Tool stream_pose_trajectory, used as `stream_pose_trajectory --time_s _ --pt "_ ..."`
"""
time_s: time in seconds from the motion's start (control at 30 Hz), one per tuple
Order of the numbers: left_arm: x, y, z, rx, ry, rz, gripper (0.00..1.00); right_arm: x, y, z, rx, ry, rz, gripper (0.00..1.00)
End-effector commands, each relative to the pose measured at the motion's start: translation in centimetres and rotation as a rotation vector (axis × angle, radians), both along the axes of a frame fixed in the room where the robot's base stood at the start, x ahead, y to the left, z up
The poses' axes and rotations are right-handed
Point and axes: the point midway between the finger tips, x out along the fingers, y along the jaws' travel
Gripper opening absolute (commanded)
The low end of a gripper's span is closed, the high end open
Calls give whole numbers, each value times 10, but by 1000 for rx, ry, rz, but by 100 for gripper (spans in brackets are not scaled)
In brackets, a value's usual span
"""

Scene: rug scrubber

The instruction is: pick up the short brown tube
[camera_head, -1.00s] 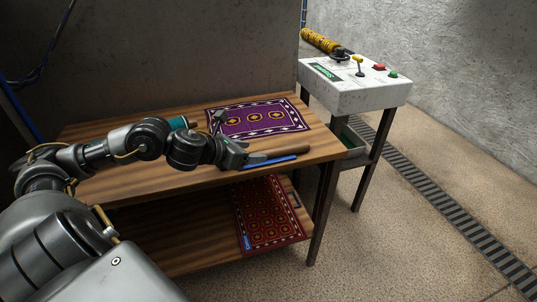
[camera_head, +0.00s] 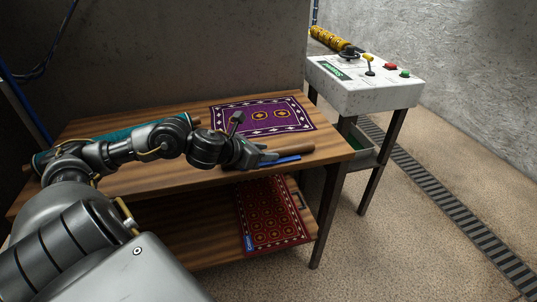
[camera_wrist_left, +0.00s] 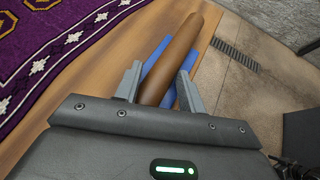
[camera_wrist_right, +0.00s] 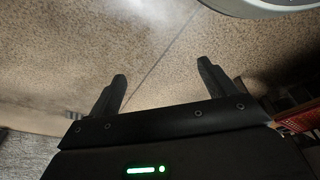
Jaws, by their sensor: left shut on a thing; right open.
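The short brown tube (camera_head: 295,149) lies along the front right edge of the wooden table. My left gripper (camera_head: 268,156) is at the tube's near end, low over the table. In the left wrist view the brown tube (camera_wrist_left: 180,55) runs between the fingers (camera_wrist_left: 160,88), which are shut on it. Whether the tube is clear of the tabletop cannot be told. My right gripper (camera_wrist_right: 160,90) is open and empty above the floor; it is not seen in the head view.
A blue strip (camera_head: 285,159) lies beside the tube. A purple rug (camera_head: 225,118) lies behind it on the table (camera_head: 180,176). A red rug (camera_head: 268,215) is on the shelf below. A teal roll (camera_head: 105,130) lies behind my left arm. A white control box (camera_head: 365,90) stands right.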

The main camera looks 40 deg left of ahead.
Motion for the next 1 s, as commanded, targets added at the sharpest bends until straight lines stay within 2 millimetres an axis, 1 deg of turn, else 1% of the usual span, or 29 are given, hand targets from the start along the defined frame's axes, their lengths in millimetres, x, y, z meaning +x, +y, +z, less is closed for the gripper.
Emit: stream_pose_trajectory --time_s 0.3,0.43,0.5,0.57,0.67,0.73,0.8,0.83,0.87,1.0 --pt "-1 -1 -2 -2 6 -2 16 0 0 0 0 0 0 84" --pt "-1 -1 3 -2 5 -3 16 0 0 1 1 -4 0 84" --pt "-1 -1 10 -1 3 -4 6 0 0 1 1 -5 0 84" --pt "0 -1 19 0 1 -4 6 -2 -2 -10 -3 7 -1 84" --pt "0 -1 39 0 -2 -3 6 -8 -3 -23 -6 18 2 84" --pt "0 -1 55 1 -3 -2 6 -14 -5 -34 -9 26 3 84" --pt "0 -1 65 0 -2 -3 6 -20 -9 -48 -13 34 7 84" --pt "0 -1 70 1 -1 -3 5 -23 -10 -53 -16 37 7 84" --pt "0 -1 74 0 -1 -2 0 -25 -12 -57 -18 39 9 84" --pt "0 -1 89 -1 -1 -2 0 -38 -18 -75 -25 51 12 84"
